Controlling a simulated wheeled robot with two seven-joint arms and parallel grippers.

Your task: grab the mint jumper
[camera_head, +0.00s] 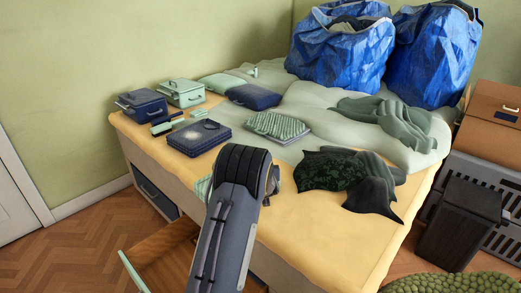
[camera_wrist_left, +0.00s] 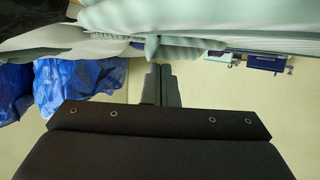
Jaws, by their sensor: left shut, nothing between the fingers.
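A folded, ribbed pale mint knit (camera_head: 277,126), which looks like the mint jumper, lies on the bed in the head view. A crumpled grey-green garment (camera_head: 385,115) lies farther right. In the left wrist view, which is upside down, a pale mint cloth (camera_wrist_left: 185,48) shows just beyond the fingertips; I cannot tell which garment it is. My left gripper (camera_wrist_left: 162,72) is shut and empty, apart from the cloth as far as I can see. In the head view my arm hides this gripper. My right gripper is not in view.
Dark garments (camera_head: 345,172) lie right of my arm. Blue bags (camera_head: 340,45) stand at the back. An open wooden drawer (camera_head: 165,255) juts out below. The bed's front right (camera_head: 320,235) is clear.

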